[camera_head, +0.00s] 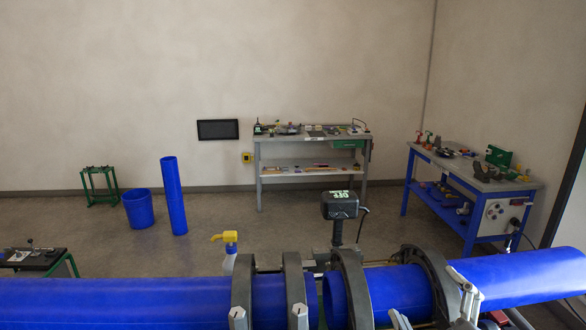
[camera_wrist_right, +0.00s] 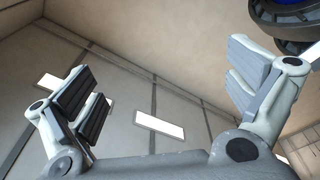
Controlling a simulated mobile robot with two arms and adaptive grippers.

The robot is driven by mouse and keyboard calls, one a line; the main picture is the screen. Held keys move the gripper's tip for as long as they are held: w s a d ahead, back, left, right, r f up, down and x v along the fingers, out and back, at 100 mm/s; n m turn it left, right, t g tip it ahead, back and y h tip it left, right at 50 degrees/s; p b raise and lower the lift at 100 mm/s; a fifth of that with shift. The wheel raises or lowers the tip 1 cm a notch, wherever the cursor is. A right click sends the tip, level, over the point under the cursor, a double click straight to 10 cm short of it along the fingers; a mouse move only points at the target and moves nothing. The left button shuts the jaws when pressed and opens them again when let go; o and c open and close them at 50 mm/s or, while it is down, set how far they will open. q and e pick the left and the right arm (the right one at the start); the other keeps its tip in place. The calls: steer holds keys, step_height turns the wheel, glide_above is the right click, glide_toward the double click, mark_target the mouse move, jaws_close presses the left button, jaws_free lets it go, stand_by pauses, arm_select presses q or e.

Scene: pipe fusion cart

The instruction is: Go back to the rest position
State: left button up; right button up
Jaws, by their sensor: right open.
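My right gripper (camera_head: 428,300) is at the bottom right of the head view, in front of the right blue pipe (camera_head: 520,277) and the outer dark clamp ring (camera_head: 432,268). Its pale fingers stand apart. In the right wrist view the same gripper (camera_wrist_right: 162,82) has its fingers spread wide with nothing between them, against wall and ceiling. A dark ring part (camera_wrist_right: 285,20) shows at the top right there, apart from the fingers. My left gripper is not in view in either frame. Most of my right arm is hidden below the head view's edge.
The left blue pipe (camera_head: 110,302) lies in line with the right one, with a gap between their ends. Clamp rings (camera_head: 292,284) hold it. A black GF5-marked unit (camera_head: 340,205) stands behind.

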steer(key=s+d+f+m+g+h, duration=0.1)
steer(key=s+f+m+g+h, duration=0.15)
steer(key=f, duration=0.35)
steer(key=s+d+f+m+g+h, duration=0.1)
steer(key=s+f+m+g, duration=0.15)
steer(key=f, duration=0.35)
steer(key=s+a+f+m+g+y, duration=0.1)
steer(key=s+a+f+m+g, duration=0.15)
steer(key=s+f+g, duration=0.45)
steer(key=s+a+f+m+g, duration=0.1)
steer(key=s+a+f+g, duration=0.2)
steer(key=s+f, duration=0.85)
step_height(320, 180, down, 38)
steer(key=s+g+b, duration=0.2)
steer(key=s+b, duration=0.1)
steer(key=b, duration=1)
steer(key=s+d+f+b, duration=0.1)
steer(key=s+f+b, duration=0.3)
steer(key=s+f, duration=0.4)
steer(key=s+d+f+b, duration=0.2)
steer(key=s+f+b, duration=0.3)
steer(key=f, duration=1.1)
steer(key=s, duration=0.3)
steer(key=shift+d+f+g, duration=0.3)
steer(key=shift+f+g, duration=0.05)
steer(key=shift+g, duration=0.05)
steer(key=shift+s, duration=0.1)
